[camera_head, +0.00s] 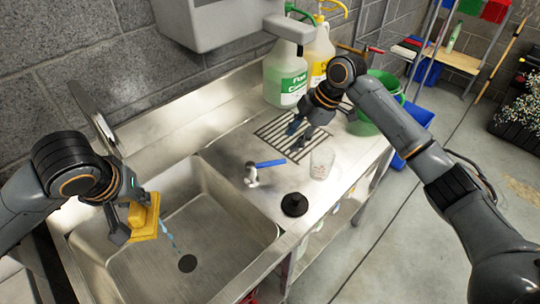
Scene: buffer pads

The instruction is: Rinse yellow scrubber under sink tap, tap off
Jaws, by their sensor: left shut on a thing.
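The yellow scrubber (146,218) is in the jaws of my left gripper (130,222), held over the left part of the steel sink basin (215,232). A light blue streak (168,238) that looks like water shows just right of the scrubber, above the dark drain (187,263). The metal tap spout (103,130) rises at the back left, partly hidden by my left arm. A chrome fitting with a blue lever (268,163) stands on the counter right of the basin. My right gripper (298,132) is over the slotted drain area, and its finger gap is unclear.
A clear glass (321,162) and a black stopper-like piece (294,204) stand on the counter. Large jugs (285,80) stand behind my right gripper, with a green bucket (386,88) to the right. A grey wall box (208,18) hangs above the sink.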

